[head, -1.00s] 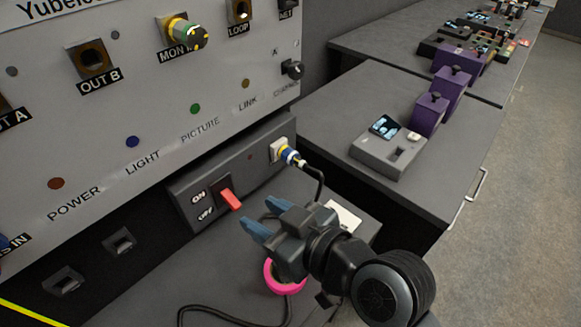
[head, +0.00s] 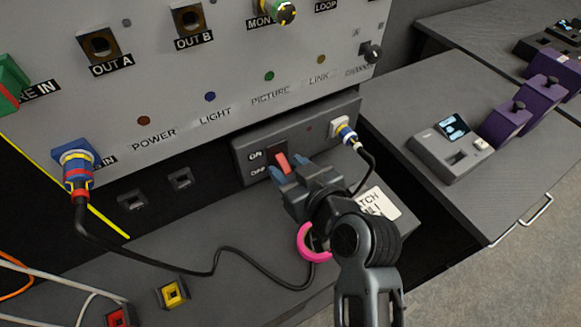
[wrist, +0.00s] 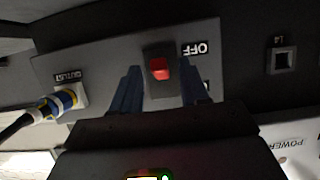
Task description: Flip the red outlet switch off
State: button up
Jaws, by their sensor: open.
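The red outlet switch (head: 282,163) is a red rocker on a dark grey outlet box (head: 330,126), beside ON and OFF labels at its left. In the wrist view the red switch (wrist: 159,68) shows between and beyond my two blue fingertips, with the OFF label to its right. The other label is mostly hidden by a finger. My gripper (head: 288,177) is open and empty, just in front of the switch. I cannot tell whether a fingertip touches it. In the wrist view my gripper (wrist: 160,92) straddles the switch from below.
A plug (head: 346,134) with a black cable sits in the box's outlet at the right. A pink ring (head: 312,243) and a white note (head: 376,203) lie under my arm. A blue-collared plug (head: 76,170) is at the left. The panel (head: 210,70) rises above.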

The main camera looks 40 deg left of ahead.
grip_shut()
dwell(0.4)
jog(key=f+b, duration=0.1)
jog(key=b, duration=0.1)
jog(key=shift+t+y+b, duration=0.3)
jog(key=shift+b, duration=0.1)
jog(key=shift+y+b, duration=0.4)
jog(key=shift+b, duration=0.85)
jog(key=shift+r, duration=0.2)
